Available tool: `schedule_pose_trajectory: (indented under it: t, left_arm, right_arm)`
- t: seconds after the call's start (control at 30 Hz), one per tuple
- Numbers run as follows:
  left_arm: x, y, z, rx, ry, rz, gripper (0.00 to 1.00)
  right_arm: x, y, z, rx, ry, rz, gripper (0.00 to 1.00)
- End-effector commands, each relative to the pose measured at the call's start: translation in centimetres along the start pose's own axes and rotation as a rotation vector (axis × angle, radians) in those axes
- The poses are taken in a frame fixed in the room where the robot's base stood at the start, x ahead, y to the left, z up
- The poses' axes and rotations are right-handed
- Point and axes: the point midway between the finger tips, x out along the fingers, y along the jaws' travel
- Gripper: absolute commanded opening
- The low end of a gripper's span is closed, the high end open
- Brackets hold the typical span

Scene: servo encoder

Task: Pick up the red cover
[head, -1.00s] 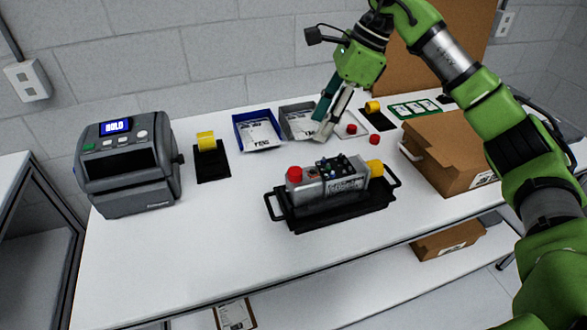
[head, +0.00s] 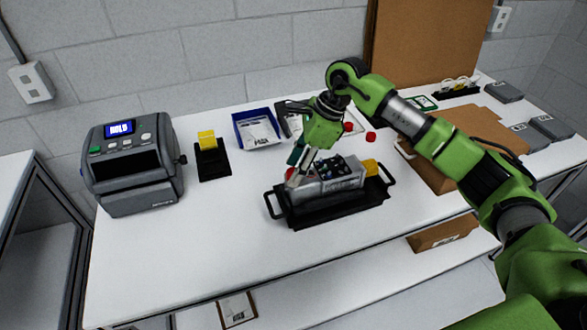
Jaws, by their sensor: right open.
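The servo unit (head: 335,177) is a grey box lying in a black tray with handles (head: 340,214). The red cover (head: 290,173) is at the unit's left end, mostly hidden behind my gripper's fingers. My right gripper (head: 295,177) points down over that end, with its fingertips at or around the red cover. It is open; I cannot tell whether the fingers touch the cover. A yellow cover (head: 371,166) is on the unit's right end. My left gripper is not in view.
Two small red caps (head: 371,137) (head: 347,127) lie behind the tray. A label printer (head: 132,165), a yellow part on a black stand (head: 207,141) and a blue bin (head: 236,128) stand to the left. A cardboard box (head: 432,172) is at right. The table front is clear.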

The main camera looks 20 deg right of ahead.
Motion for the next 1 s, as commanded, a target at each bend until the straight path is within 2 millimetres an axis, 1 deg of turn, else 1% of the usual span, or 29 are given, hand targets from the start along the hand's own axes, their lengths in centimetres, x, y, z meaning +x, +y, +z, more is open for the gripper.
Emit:
schedule_pose_trajectory:
  t: [0.23, 0.3, 0.37, 0.4, 0.77, 0.87, 1.0]
  left_arm:
    - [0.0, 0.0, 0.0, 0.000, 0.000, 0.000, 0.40]
    - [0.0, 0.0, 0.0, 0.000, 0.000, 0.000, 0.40]
    - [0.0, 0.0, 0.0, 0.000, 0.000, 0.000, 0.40]
    - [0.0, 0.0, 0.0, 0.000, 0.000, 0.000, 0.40]
    - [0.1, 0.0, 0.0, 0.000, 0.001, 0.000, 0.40]
    - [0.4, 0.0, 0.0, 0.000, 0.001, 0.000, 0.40]
    - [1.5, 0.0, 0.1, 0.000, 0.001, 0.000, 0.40]
  right_arm:
    - [0.2, -0.1, 0.0, 0.000, -0.001, -0.002, 0.43]
    - [0.2, -0.1, 0.0, 0.000, -0.001, -0.002, 0.30]
    - [0.2, -0.1, 0.0, 0.000, -0.001, -0.002, 0.19]
    - [0.2, -0.1, 0.0, 0.000, -0.001, -0.002, 0.16]
    - [0.1, -0.1, 0.0, 0.000, -0.001, -0.002, 0.16]
    - [-0.1, -0.1, 0.1, -0.001, -0.001, -0.003, 0.16]
    - [-1.1, -0.1, 0.5, -0.003, -0.001, -0.006, 0.16]
